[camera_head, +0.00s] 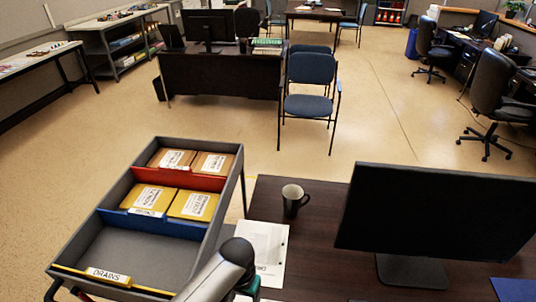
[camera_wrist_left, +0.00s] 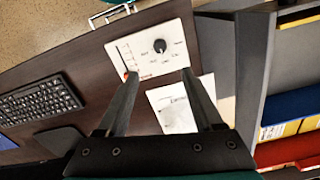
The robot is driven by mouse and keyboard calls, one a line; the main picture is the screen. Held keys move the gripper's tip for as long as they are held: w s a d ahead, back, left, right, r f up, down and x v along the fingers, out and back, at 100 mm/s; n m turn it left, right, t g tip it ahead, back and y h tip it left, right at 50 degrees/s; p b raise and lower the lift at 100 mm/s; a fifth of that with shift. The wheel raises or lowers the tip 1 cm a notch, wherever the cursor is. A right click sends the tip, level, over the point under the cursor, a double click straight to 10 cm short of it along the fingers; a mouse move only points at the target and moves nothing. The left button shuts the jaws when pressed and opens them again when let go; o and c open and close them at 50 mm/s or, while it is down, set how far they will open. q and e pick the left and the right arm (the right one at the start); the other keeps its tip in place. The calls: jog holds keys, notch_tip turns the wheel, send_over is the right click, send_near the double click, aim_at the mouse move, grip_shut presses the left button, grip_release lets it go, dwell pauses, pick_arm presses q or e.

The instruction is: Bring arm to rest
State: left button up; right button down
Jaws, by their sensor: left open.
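My left arm (camera_head: 218,272) reaches in from the bottom of the head view, between the grey tray cart and the dark desk. Its fingers are not clear there. In the left wrist view my left gripper (camera_wrist_left: 160,76) is open, its two dark fingers wide apart with nothing between them. My right gripper is in neither view.
The tray cart (camera_head: 143,245) holds several envelopes behind red and blue dividers; its front compartment, labelled DRAINS, is empty. A mug (camera_head: 293,200), papers (camera_head: 264,245) and a monitor (camera_head: 437,215) stand on the desk. A keyboard (camera_wrist_left: 40,101) lies left in the wrist view.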

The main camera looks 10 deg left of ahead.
pick_arm(q)
jog(key=shift+s, duration=0.1)
jog(key=s+a+r+t, duration=0.2)
jog(key=s+a+r, duration=0.1)
jog(key=s+r, duration=0.4)
jog(key=s+a+r+t, duration=0.2)
jog(key=s+a+r, duration=0.1)
jog(key=s+r, duration=0.4)
notch_tip(320, 180, down, 34)
jog(key=s+g+b, duration=0.1)
jog(key=g+b, duration=0.1)
jog(key=b, duration=1)
jog(key=s+a+f+b, duration=0.1)
jog(key=s+f+b, duration=0.4)
jog(key=f, duration=0.6)
jog(key=s+a+f+g+b, duration=0.1)
jog(key=s+f+b, duration=0.4)
jog(key=s+f, duration=0.5)
notch_tip(320, 180, down, 3)
jog(key=shift+s+a+r, duration=0.15)
jog(key=shift+a+r, duration=0.05)
jog(key=shift+a, duration=0.2)
